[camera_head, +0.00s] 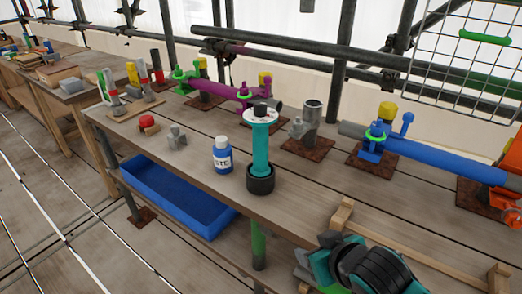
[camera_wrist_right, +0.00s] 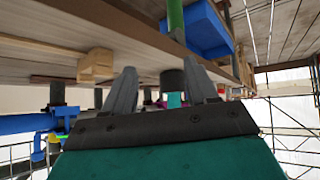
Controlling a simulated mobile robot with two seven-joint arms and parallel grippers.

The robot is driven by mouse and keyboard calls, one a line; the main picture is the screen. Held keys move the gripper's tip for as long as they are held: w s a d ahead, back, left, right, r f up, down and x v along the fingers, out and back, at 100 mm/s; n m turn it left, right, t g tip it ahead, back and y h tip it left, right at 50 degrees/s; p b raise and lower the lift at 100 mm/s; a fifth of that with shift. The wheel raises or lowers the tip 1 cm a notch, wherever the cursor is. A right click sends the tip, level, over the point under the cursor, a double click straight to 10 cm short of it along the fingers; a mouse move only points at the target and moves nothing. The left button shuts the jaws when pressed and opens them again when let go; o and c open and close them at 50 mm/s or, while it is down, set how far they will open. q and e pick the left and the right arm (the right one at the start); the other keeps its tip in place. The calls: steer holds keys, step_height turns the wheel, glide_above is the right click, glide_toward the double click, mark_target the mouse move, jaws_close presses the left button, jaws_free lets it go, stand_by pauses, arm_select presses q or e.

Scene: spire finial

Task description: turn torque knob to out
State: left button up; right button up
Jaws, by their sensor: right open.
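A teal post (camera_head: 260,150) stands upright on the wooden bench in a black round base (camera_head: 260,181). On its top is a white marked dial (camera_head: 248,116) with a dark knob (camera_head: 261,107). The dial's markings are too small to read. My right gripper (camera_head: 315,252) is at the bench's front edge, to the right of and nearer than the post, apart from it. The right wrist view, which is upside down, shows its two grey fingers (camera_wrist_right: 161,88) apart and empty. The black base (camera_wrist_right: 172,82) and part of the teal post (camera_wrist_right: 174,100) show beyond, between the fingers. My left gripper is out of view.
A white bottle with a blue label (camera_head: 222,156) stands close left of the post. A grey metal fitting (camera_head: 306,122) and a blue pipe (camera_head: 440,160) in clamps stand behind and right. A wooden frame (camera_head: 430,258) lies at the near right. A blue bin (camera_head: 175,195) sits below.

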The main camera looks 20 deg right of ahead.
steer(key=w+r+t+y, duration=0.2)
steer(key=w+r+t, duration=0.4)
steer(key=w+r, duration=0.5)
steer(key=n+t+y, duration=0.2)
steer(key=n+y, duration=0.1)
steer(key=y, duration=0.1)
glide_toward(264, 111)
steer(key=p+x, duration=0.1)
steer(key=x, duration=1)
steer(key=shift+w+r, duration=0.1)
steer(key=shift+w, duration=0.15)
steer(key=c, duration=0.9)
steer(key=shift+c, duration=0.2)
